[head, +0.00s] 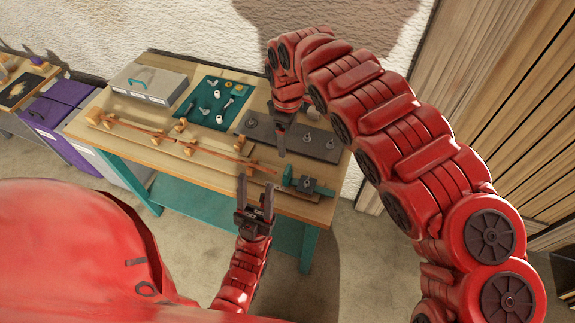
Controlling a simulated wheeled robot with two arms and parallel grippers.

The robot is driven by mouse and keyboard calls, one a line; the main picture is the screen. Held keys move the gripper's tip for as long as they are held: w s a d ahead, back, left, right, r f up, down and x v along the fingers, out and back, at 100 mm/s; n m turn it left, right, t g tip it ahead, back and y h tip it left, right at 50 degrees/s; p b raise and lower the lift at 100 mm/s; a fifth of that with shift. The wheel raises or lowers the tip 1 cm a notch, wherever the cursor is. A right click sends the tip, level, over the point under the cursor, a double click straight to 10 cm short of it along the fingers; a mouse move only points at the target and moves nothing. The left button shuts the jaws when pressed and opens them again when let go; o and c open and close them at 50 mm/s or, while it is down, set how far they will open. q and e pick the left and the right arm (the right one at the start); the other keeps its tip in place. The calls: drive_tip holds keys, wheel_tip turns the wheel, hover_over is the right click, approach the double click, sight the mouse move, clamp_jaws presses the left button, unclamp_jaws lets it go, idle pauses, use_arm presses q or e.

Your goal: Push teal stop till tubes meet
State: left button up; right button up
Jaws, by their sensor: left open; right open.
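The teal stop (289,174) sits at the right front end of the wooden bench, beside a small dark and teal block. Thin copper-red tubes run along the bench towards it: one on the left (140,128) and one on the right (232,156), held among small wooden blocks. The view is too small to tell whether their ends touch. My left gripper (255,187) is open and empty in front of the bench edge, left of the teal stop and apart from it. My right gripper (281,141) is open over the dark plate, behind the teal stop.
A grey box (149,84) and a teal mat (200,110) with small metal parts lie at the back. A dark plate (318,147) with knobs is at the back right. A purple cabinet (55,135) stands left of the bench. Floor in front is clear.

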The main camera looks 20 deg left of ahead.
sight(287, 170)
drive_tip(key=f+p, duration=0.1)
drive_tip(key=f, duration=0.5)
drive_tip(key=f+p, duration=0.2)
drive_tip(key=f, duration=0.3)
drive_tip(key=shift+s+a+f, duration=0.15)
drive_tip(key=shift+s+f, duration=0.05)
drive_tip(key=shift+f, duration=0.2)
drive_tip(key=shift+w+f, duration=0.1)
drive_tip(key=shift+f, duration=0.85)
clamp_jaws()
